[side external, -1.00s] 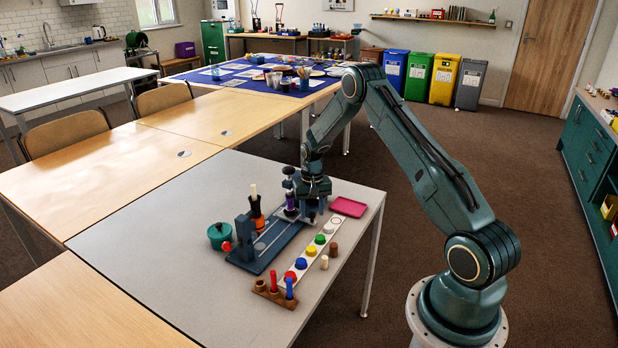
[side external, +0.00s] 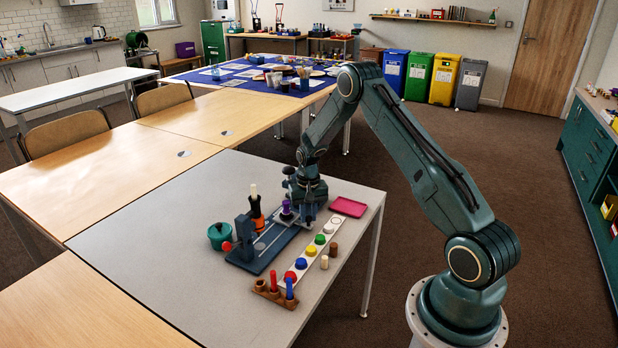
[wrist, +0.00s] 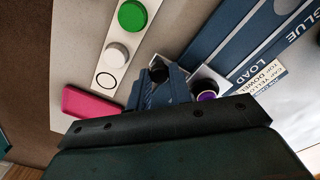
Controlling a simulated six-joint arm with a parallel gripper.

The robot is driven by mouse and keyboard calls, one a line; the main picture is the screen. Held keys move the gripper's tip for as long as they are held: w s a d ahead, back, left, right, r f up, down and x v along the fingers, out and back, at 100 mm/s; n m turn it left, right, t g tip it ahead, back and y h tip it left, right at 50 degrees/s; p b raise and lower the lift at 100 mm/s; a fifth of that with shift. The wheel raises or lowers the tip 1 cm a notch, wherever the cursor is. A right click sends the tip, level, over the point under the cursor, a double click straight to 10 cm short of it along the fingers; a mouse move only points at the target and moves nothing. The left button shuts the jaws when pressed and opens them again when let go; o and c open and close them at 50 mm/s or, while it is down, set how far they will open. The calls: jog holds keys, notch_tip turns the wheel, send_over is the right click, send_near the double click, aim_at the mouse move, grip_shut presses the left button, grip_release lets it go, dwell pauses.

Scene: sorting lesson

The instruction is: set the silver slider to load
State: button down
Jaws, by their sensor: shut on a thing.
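The blue board (side external: 252,259) lies on the grey table, with a long track and an upright blue post. In the wrist view, the board (wrist: 230,33) carries the printed words GLUE and LOAD. My gripper (side external: 300,213) is low over the board's far end. In the wrist view, my gripper's blue fingers (wrist: 160,84) are closed around a dark knob, with the silver slider (wrist: 178,62) partly visible beside it. A purple-ringed piece (wrist: 208,96) stands next to the fingers; it also shows in the side view (side external: 287,210). The fingers hide much of the slider.
A white strip (side external: 295,283) with several coloured caps runs along the board's right side. A pink tray (side external: 348,207) lies beyond it. A brown rack (side external: 274,294) is at the front.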

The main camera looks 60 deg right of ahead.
jog(key=a, duration=0.6)
jog(key=shift+a, duration=0.15)
jog(key=c, duration=1.3)
grip_release()
jog(key=shift+o, duration=0.2)
jog(key=shift+r, duration=0.1)
notch_tip(320, 180, up, 14)
jog(key=shift+f, duration=0.2)
